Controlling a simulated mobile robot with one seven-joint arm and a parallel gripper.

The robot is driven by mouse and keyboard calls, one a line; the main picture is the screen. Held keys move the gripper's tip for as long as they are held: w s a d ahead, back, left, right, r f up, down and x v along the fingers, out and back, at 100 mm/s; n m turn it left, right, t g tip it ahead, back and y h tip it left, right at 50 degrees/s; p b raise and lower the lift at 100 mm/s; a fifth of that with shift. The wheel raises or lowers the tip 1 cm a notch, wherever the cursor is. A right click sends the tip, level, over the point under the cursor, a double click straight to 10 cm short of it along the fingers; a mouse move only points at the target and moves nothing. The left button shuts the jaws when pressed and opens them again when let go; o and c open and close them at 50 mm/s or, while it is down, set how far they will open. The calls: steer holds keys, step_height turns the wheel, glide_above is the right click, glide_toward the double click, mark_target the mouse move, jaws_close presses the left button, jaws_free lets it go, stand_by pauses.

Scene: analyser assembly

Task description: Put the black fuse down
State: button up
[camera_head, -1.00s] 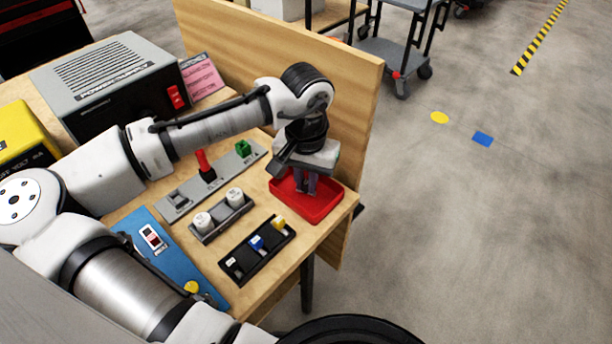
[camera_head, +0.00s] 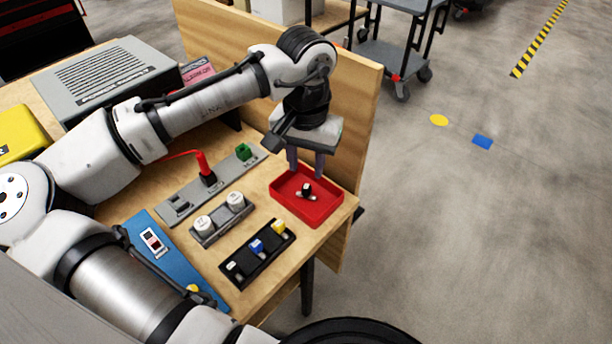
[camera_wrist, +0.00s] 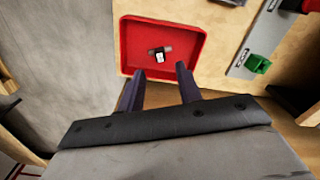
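The black fuse (camera_head: 306,188) lies in the red tray (camera_head: 313,217) at the right corner of the wooden table. In the wrist view the fuse (camera_wrist: 159,54) shows a white patch and metal ends, and it lies on the floor of the red tray (camera_wrist: 127,42), apart from the fingers. My gripper (camera_head: 306,168) is above the tray's back left part. In the wrist view my gripper (camera_wrist: 160,74) has its two fingers spread with nothing between them.
A black holder (camera_head: 262,268) with white, blue and yellow fuses stands left of the tray. A grey block (camera_head: 209,237) with two white knobs and a grey strip with a red plug (camera_head: 206,170) and a green part (camera_head: 243,151) are further left. A wooden panel (camera_head: 345,120) rises behind the tray.

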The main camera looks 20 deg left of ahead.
mark_target(306, 187)
step_height(306, 187, up, 7)
steer(key=shift+f, duration=0.1)
stand_by(0.5)
